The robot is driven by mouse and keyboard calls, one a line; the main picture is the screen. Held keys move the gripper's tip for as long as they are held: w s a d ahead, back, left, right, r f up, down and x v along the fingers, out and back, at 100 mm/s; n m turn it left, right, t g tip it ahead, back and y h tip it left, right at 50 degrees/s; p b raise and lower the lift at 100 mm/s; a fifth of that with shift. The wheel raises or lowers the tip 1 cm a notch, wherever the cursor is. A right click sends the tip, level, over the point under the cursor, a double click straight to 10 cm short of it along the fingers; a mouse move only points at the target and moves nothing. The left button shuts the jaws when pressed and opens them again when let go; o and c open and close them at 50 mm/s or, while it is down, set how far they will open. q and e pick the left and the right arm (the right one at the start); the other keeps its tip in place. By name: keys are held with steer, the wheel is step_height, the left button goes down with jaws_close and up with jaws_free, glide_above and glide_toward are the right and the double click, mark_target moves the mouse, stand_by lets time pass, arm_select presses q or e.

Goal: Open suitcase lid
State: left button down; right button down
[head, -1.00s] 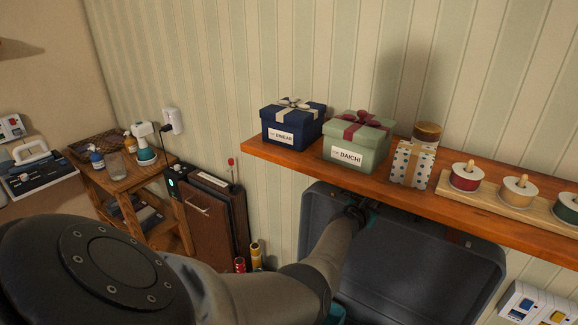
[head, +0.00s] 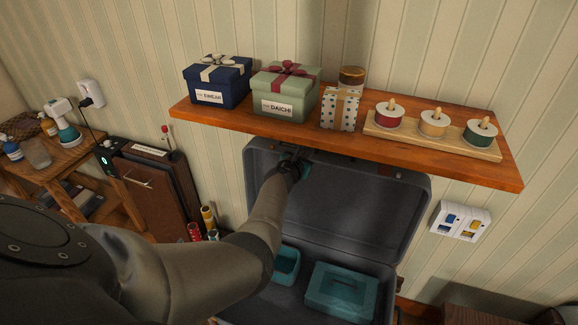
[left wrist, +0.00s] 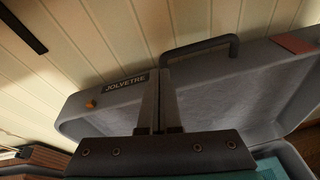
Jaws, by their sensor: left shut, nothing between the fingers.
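The grey suitcase stands below the wooden shelf, with its lid (head: 355,205) raised steeply near the striped wall. Its lower half shows teal containers inside, a small one (head: 287,264) and a larger one (head: 342,290). My left gripper (head: 303,155) reaches over to the upper left part of the lid's inner side. In the left wrist view, the shut, empty fingers (left wrist: 158,78) overlap the lid rim between the JOLVETRE label (left wrist: 126,83) and the dark handle (left wrist: 200,46); I cannot tell whether they touch. My right gripper is not in view.
The shelf (head: 440,163) sits close above the lid, holding a blue gift box (head: 218,84), a green gift box (head: 285,95), a dotted package (head: 339,110) and spools. A brown cabinet (head: 150,190) stands left of the suitcase. A white wall panel (head: 460,222) is at right.

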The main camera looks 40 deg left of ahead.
arm_select(q)
steer(key=s+d+m+g+h+p, duration=0.2)
steer(key=s+d+m+h, duration=0.1)
steer(key=s+d+m, duration=0.65)
steer(key=s+d+m+g+h+p, duration=0.1)
steer(key=s+d+m+g+h, duration=0.35)
steer(key=s+m, duration=0.75)
steer(key=s+d+r+m+g+y, duration=0.15)
steer(key=s+d+m, duration=0.25)
steer(key=s+m, duration=0.55)
steer(key=s+d+r+m+g+y, duration=0.1)
steer(key=s+d+m+g+y, duration=0.2)
steer(key=s+m, duration=0.6)
steer(key=s+f+n+g+b, duration=0.2)
steer(key=f+b, duration=0.9)
steer(key=f, duration=2.4)
steer(key=s+a+f+b, duration=0.1)
steer(key=s+f+b, duration=0.4)
steer(key=s+f, duration=0.3)
steer(key=s+a+f+m+b, duration=0.1)
steer(key=s+f+b, duration=0.5)
steer(key=f, duration=0.9)
steer(key=shift+s+f, duration=0.4)
steer(key=shift+s, duration=0.75)
